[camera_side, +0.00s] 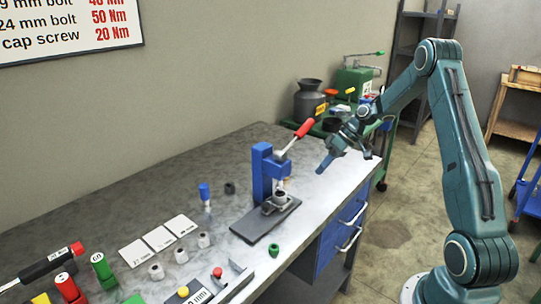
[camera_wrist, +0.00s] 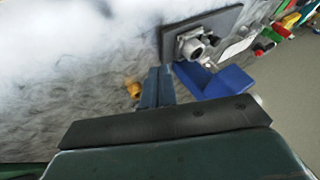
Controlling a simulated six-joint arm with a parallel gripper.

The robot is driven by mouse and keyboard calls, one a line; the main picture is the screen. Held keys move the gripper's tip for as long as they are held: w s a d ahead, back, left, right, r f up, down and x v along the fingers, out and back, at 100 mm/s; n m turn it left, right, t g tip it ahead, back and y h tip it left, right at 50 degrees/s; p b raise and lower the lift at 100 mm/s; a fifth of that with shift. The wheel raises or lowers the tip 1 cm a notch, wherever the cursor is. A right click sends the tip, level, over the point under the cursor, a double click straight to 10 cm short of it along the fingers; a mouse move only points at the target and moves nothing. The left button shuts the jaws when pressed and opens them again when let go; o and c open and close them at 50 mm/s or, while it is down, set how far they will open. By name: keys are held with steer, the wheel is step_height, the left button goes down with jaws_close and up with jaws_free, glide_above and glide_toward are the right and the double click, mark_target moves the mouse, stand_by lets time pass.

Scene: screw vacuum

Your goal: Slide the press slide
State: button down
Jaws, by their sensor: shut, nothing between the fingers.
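The press has a blue frame (camera_side: 262,172) on a dark base plate (camera_side: 252,226), with a red-handled lever (camera_side: 305,128) slanting up to the right. A grey holder with a round metal part (camera_side: 280,197) sits on the plate below the blue head. I cannot make out the slide clearly. My gripper (camera_side: 323,167) is right of the press, above the bench, apart from it and empty. In the wrist view, my shut dark blue fingers (camera_wrist: 158,72) show beside the blue frame (camera_wrist: 228,82), and the base plate (camera_wrist: 226,20) and round part (camera_wrist: 191,46) lie beyond.
Grey rings, white cards (camera_side: 159,238) and a blue-topped tool (camera_side: 205,193) lie on the bench left of the press. A green piece (camera_side: 274,250) stands near the front edge. A small orange-yellow thing (camera_wrist: 133,88) lies near my fingers in the wrist view. Bench behind the press is clear.

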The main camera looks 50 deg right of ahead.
mark_target(288, 203)
steer(key=x, duration=0.8)
steer(key=a, duration=0.3)
steer(key=shift+s+r, duration=0.1)
steer(key=shift+a, duration=0.45)
steer(key=shift+a, duration=1.9)
steer(key=shift+d, duration=0.15)
